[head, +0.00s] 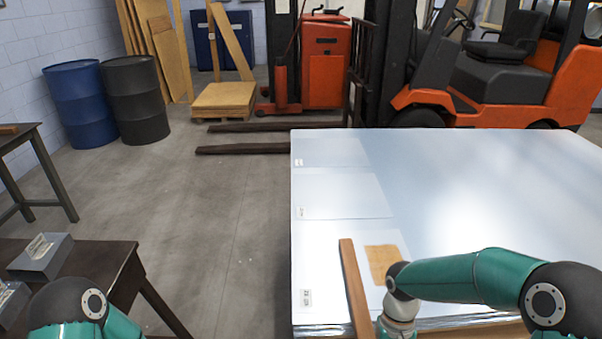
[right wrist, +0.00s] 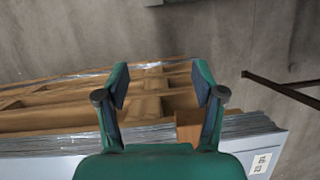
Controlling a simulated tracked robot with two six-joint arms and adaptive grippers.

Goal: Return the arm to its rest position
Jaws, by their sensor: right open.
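My right arm (head: 470,277) reaches in from the right in the head view, over the front of the stack of metal sheets (head: 470,190). Its lower part bends down past the bottom edge, so the gripper is hidden there. In the right wrist view my right gripper (right wrist: 160,82) is open, with nothing between its fingers. The side of the sheet stack (right wrist: 60,145) and the wooden pallet (right wrist: 60,118) show behind it. My left arm (head: 75,308) shows only as a bent joint at the bottom left; its gripper is out of the picture.
A wooden strip (head: 355,290) and a tan patch (head: 381,260) lie on the stack near my right arm. A dark table (head: 110,262) with a grey box (head: 42,258) stands beside my left arm. Open floor (head: 225,220) separates table and stack. Forklifts (head: 430,90) stand behind.

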